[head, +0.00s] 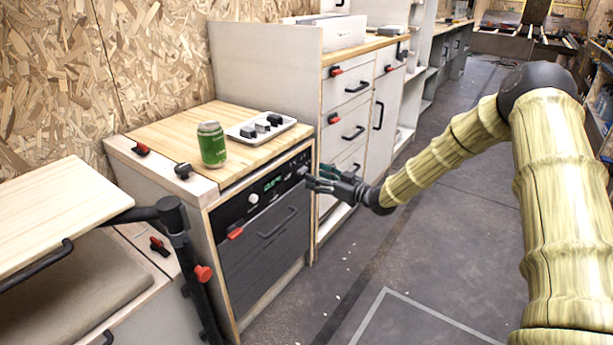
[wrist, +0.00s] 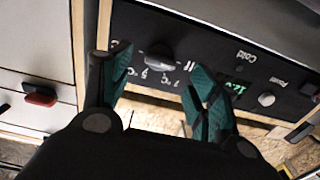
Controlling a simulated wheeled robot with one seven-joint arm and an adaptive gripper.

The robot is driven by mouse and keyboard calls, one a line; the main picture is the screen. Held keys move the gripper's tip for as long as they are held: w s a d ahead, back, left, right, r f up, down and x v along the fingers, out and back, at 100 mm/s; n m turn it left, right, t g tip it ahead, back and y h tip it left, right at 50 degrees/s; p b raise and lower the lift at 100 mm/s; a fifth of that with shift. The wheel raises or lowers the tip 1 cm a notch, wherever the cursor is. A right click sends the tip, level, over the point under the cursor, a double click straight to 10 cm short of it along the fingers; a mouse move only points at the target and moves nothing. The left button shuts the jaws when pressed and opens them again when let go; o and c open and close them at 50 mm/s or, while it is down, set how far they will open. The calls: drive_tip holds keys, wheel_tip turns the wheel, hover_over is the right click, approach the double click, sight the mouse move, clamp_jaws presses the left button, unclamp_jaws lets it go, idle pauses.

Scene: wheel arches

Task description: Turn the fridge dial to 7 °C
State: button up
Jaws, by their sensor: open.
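The fridge (head: 268,235) has a dark front with a black control panel (head: 240,205) below the wooden counter. In the wrist view the black dial (wrist: 160,57) sits on the panel between my fingertips, with white markings around it, including 5 °C and 7 °C. A gap shows on both sides of it, and I cannot tell exactly which mark it points to. A green lit display (wrist: 235,88) is to its right, its digits hard to read. My gripper (head: 312,178) is open at the panel's right end; it also shows in the wrist view (wrist: 161,62).
A green can (head: 211,145) and a white tray (head: 262,128) with dark items stand on the counter. A white knob (head: 253,198) and red latch (head: 235,233) are on the fridge front. Drawers (head: 347,125) stand to the right. The floor (head: 400,260) is mostly clear.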

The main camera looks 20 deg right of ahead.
sight(305, 171)
drive_tip(key=shift+b+x, duration=0.6)
drive_tip(key=shift+x, duration=1.95)
drive_tip(key=c, duration=1)
